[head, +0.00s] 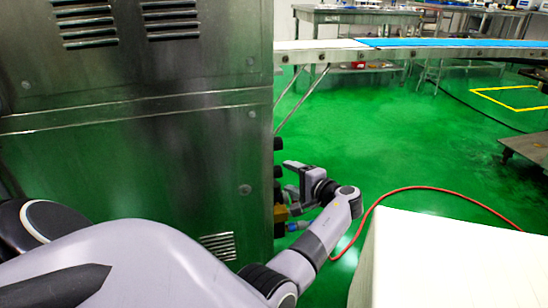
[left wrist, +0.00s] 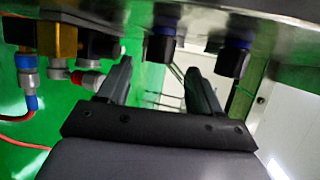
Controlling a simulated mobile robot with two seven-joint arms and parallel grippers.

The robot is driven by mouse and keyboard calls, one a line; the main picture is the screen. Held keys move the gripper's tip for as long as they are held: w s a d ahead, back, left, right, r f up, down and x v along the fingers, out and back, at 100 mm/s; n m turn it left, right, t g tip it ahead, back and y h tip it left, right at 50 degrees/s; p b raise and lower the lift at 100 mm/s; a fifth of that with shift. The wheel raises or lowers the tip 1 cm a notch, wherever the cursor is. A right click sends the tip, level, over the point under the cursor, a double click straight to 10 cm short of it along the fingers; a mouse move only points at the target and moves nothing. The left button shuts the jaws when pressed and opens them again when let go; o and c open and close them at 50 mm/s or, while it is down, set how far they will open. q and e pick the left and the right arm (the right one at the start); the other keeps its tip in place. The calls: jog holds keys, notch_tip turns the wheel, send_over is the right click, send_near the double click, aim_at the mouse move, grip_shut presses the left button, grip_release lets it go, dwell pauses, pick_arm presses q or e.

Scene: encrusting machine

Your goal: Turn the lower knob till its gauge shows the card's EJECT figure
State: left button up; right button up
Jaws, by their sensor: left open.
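The steel machine (head: 150,150) fills the left of the head view, with dark knobs on its right edge. The lower knob (head: 278,171) is black with a blue collar, and it also shows in the left wrist view (left wrist: 160,46). The upper knob (head: 278,144) is similar and shows to its right in the left wrist view (left wrist: 233,58). My left gripper (head: 288,178) is open beside the lower knob. In the left wrist view its fingertips (left wrist: 159,68) lie either side of that knob; contact cannot be told. The gauges and card are not in sight. My right gripper is not in view.
Brass and blue hose fittings (left wrist: 65,45) sit below the knobs, close to my lower finger. A red hose (head: 430,189) runs over the green floor. A white surface (head: 450,262) stands at front right, and a conveyor (head: 420,50) crosses behind.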

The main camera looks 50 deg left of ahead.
aim_at(282, 174)
pick_arm(q)
jog(key=b+x, duration=0.2)
jog(key=x, duration=0.4)
jog(key=shift+a+f, duration=0.1)
jog(key=shift+a, duration=0.25)
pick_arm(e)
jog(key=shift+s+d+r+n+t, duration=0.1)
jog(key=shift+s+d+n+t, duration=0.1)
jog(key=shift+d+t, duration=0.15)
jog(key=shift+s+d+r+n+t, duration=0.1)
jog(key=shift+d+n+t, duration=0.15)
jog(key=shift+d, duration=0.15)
pick_arm(q)
jog(key=c, duration=1)
